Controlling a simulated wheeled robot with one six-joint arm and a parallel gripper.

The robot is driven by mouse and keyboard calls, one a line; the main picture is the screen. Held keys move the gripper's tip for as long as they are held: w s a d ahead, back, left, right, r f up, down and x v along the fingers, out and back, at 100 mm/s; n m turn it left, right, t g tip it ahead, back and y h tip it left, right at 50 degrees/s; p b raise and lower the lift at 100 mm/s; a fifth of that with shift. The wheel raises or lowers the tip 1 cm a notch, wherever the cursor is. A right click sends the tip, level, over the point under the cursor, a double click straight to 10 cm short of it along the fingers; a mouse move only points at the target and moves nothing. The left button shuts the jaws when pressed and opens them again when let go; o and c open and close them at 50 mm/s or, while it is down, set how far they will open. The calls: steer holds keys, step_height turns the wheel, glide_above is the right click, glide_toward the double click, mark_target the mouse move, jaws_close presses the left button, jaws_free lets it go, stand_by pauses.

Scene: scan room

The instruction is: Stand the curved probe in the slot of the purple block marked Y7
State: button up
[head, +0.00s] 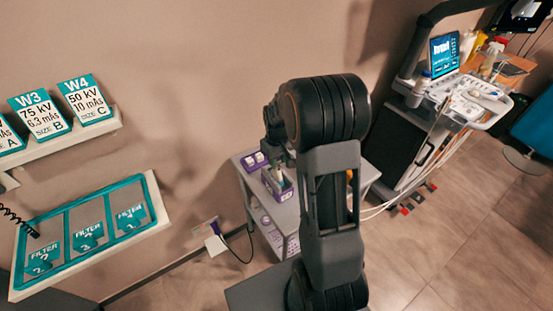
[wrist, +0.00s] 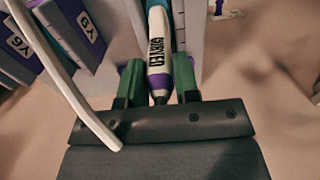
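The curved probe (wrist: 158,55) is white with a dark tail end and shows its name upside down in the wrist view. It lies between the two green fingers of my gripper (wrist: 158,88), which look closed against its sides. In the head view my arm hides most of the gripper, above the grey cart (head: 240,168).
Beside Y7 stands another labelled block (wrist: 14,55), which seems to read Y6. A white cable (wrist: 62,75) crosses the left of the wrist view. Small purple blocks (head: 253,161) stand on the cart. An ultrasound machine (head: 415,130) is to its right, a wall socket (head: 212,235) to its left.

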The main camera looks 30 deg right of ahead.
steer(key=o, duration=0.5)
steer(key=shift+c, duration=0.2)
step_height(320, 180, up, 14)
stand_by(0.4)
steer(key=shift+f, duration=0.1)
